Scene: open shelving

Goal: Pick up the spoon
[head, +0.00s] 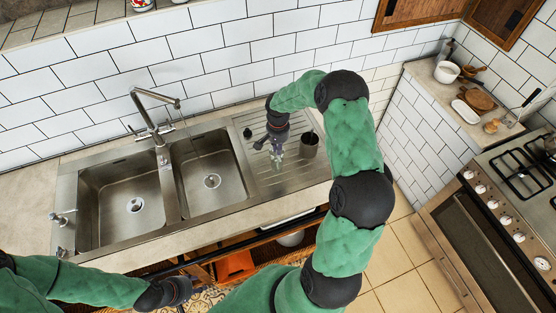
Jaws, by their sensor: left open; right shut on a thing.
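My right gripper (276,152) points down over the ribbed drainboard (250,122) at the right of the sink. It is shut on a small, thin, pale thing that appears to be the spoon (277,165); the fingers hide much of it and its shape is hard to make out. I cannot tell whether it touches the drainboard. My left gripper (190,287) is open and empty, low in front of the counter.
A two-bowl steel sink (166,190) with a tall tap (150,122) lies left of the drainboard. A tiled wall (200,65) rises behind. At the right are a side ledge with a white pot (446,72) and a stove (515,180). The counter (35,200) left of the sink is clear.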

